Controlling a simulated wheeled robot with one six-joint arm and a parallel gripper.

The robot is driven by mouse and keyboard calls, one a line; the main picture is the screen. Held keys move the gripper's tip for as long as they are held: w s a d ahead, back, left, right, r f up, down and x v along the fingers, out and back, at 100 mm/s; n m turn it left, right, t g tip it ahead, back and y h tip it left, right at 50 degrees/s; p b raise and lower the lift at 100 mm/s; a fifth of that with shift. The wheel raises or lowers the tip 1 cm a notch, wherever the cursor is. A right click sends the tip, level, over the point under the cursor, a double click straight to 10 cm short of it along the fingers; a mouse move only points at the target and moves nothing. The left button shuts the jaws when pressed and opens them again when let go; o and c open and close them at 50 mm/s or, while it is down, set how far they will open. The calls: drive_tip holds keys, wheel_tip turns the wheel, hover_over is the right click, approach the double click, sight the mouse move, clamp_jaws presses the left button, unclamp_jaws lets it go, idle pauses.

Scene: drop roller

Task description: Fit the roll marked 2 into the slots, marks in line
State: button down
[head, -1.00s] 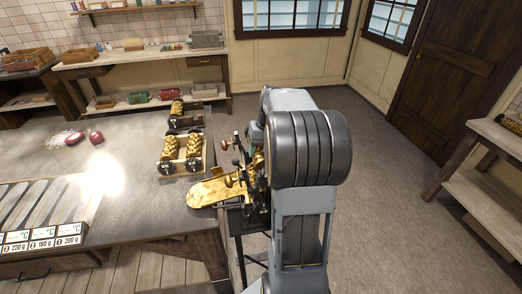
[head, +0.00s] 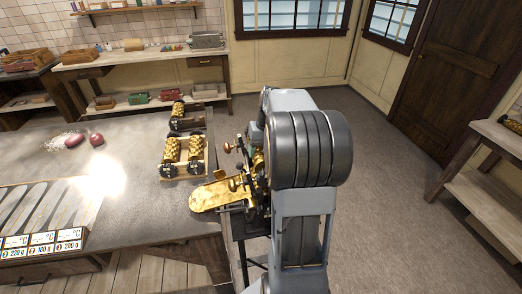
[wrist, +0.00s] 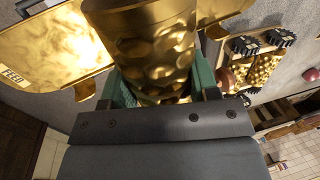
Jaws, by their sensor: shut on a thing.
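My gripper (wrist: 158,92) is shut on a gold roll (wrist: 150,35) with a dimpled surface, held between green-faced jaws in the wrist view. No number or mark on the roll can be read. The gold machine with its feed tray (head: 218,194) stands at the table's right edge in the head view. Its tray (wrist: 75,42), labelled FEED, lies just left of the held roll in the wrist view. The slots are hidden behind the roll and my arm, so I cannot tell whether the roll touches them. The gripper is mostly hidden in the head view.
A wooden rack (head: 184,173) with gold rolls and black gears stands on the table (head: 120,200) behind the tray. Another dark holder with a gold roll (head: 178,109) is beyond it. A reddish-brown knob (head: 228,147) rises by the machine.

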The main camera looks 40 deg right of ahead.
drive_tip(key=shift+w+f+b, duration=0.1)
drive_tip(key=shift+f+b, duration=1.8)
drive_tip(key=shift+f, duration=0.75)
drive_tip(key=shift+f+b, duration=1.15)
drive_tip(key=shift+f, duration=0.8)
idle(2.6)
drive_tip(key=shift+c, duration=1.5)
unclamp_jaws()
drive_tip(key=shift+d, duration=0.1)
drive_tip(key=shift+f, duration=0.1)
